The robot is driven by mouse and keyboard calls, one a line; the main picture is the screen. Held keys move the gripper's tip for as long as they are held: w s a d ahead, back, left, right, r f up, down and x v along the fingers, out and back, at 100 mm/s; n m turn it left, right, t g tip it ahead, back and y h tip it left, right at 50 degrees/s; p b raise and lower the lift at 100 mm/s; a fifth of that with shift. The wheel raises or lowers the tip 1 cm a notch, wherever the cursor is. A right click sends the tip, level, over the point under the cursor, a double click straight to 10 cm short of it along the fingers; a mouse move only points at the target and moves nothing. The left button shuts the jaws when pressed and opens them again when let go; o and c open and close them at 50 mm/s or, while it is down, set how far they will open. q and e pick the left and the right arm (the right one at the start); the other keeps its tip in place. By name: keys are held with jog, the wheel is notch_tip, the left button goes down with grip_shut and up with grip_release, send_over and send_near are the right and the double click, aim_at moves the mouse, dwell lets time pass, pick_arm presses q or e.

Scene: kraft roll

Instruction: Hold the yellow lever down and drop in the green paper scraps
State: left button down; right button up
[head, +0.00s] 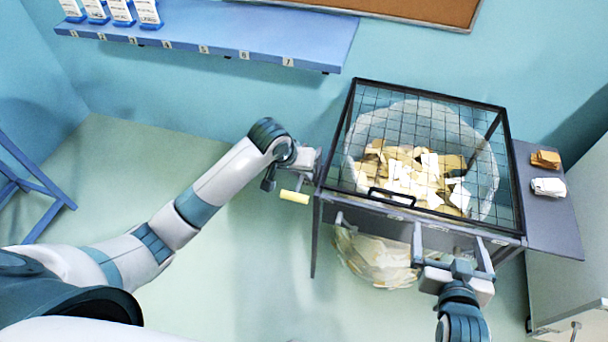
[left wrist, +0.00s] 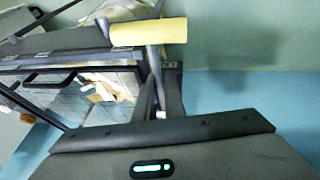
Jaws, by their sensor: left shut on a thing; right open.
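The yellow lever (head: 294,198) is a short yellow bar at the left side of the wire-mesh bin (head: 517,190). It also shows across the top of the left wrist view (left wrist: 149,31). My left gripper (head: 284,184) is shut on the lever, though its fingertips are partly hidden. My right gripper (head: 451,248) is open and empty, its fingers apart at the bin's front edge. The mesh lid (head: 430,112) is down, with a black handle (head: 392,197) at its front. Tan and white paper scraps (head: 415,172) lie in the bin's clear liner. I see no green scraps.
A grey side shelf (head: 555,225) right of the bin holds a tan bundle (head: 545,159) and a white bundle (head: 549,187). A blue wall shelf (head: 230,30) carries several blue-and-white boxes at its left end. The floor (head: 230,250) left of the bin is clear.

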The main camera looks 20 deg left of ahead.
pick_arm(q)
jog(key=shift+w+a+r, duration=0.25)
jog(key=shift+a+r, duration=0.3)
jog(key=c, duration=1.8)
grip_release()
jog(key=shift+c, duration=0.2)
jog(key=shift+o, duration=0.4)
jog(key=shift+s+a, duration=0.1)
jog(key=shift+s, duration=0.1)
pick_arm(e)
jog(key=shift+a+r, duration=0.1)
jog(key=shift+a, duration=0.2)
pick_arm(q)
jog(key=shift+d, duration=0.2)
pick_arm(e)
jog(key=shift+d, duration=0.1)
pick_arm(q)
jog(key=v, duration=1.2)
pick_arm(e)
jog(key=shift+d, duration=0.1)
pick_arm(q)
jog(key=shift+s+a+f, duration=0.1)
jog(key=shift+s+f, duration=0.05)
